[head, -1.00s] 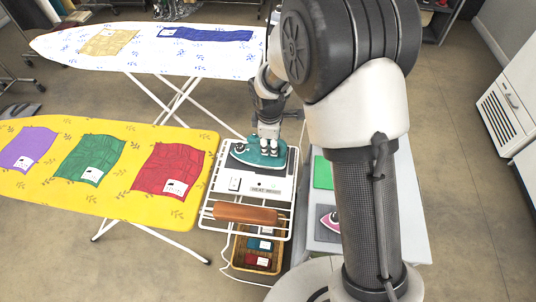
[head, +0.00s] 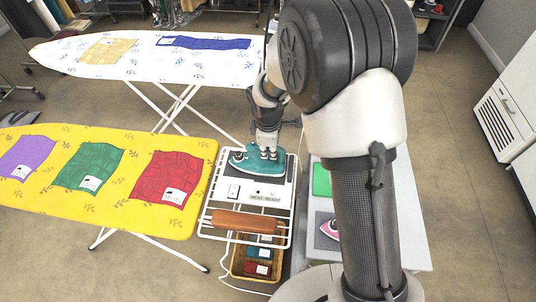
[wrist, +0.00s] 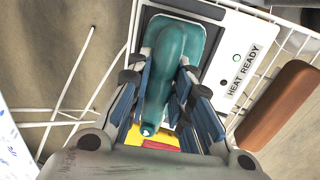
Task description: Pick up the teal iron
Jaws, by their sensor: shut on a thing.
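The teal iron (head: 247,160) is on the heating base (head: 268,184), on top of the white wire rack (head: 210,212). My gripper (head: 266,150) reaches down over the iron from above. In the wrist view my gripper (wrist: 164,95) has its fingers on both sides of the iron's handle (wrist: 163,85), shut on it. The base carries a "HEAT READY" label (wrist: 240,72) with a small green ring beside it. I cannot tell whether the iron's sole touches the base.
A yellow ironing board (head: 120,200) with purple, green and red cloths stands left. A white board (head: 60,55) stands behind. The rack has a brown wooden bar (head: 244,222) in front and a basket (head: 236,266) below. A pink iron (head: 330,228) is on the table at right.

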